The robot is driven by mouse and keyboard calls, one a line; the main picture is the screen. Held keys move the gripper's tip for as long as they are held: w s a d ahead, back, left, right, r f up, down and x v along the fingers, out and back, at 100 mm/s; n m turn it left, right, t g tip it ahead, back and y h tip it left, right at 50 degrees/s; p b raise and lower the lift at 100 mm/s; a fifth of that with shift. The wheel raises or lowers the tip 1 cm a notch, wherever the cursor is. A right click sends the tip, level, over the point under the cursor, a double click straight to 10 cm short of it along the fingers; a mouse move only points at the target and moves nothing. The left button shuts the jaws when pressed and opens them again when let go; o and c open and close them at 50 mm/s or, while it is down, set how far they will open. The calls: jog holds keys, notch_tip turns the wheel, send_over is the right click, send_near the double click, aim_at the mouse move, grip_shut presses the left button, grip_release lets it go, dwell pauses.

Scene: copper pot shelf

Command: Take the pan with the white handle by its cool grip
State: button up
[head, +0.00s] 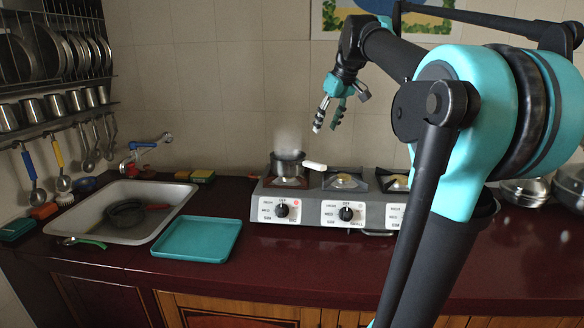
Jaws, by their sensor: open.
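A small dark metal pan (287,164) sits on the left burner of the stove (328,210), with pale steam above it. Its white handle (315,166) points to the right, over the gap toward the middle burner. My gripper (326,115) hangs above and to the right of the pan, apart from it. Its jaws are open and empty, with the fingertips pointing down. Nothing hides the pan or the handle.
A teal tray (198,240) lies on the counter left of the stove. A sink (118,214) with a dark pan (126,213) is farther left. Sponges (203,176) lie behind. Metal pots (525,190) stand at the right, partly behind my arm.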

send_over(314, 163)
jog(key=s, duration=0.1)
jog(key=f, duration=0.9)
jog(key=shift+s+d+f, duration=0.2)
jog(key=shift+d+f, duration=0.15)
jog(key=shift+d, duration=0.05)
jog(key=shift+x, duration=2.9)
jog(key=shift+s+f, duration=0.15)
jog(key=shift+f, duration=0.1)
jog(key=shift+c, duration=0.5)
grip_shut()
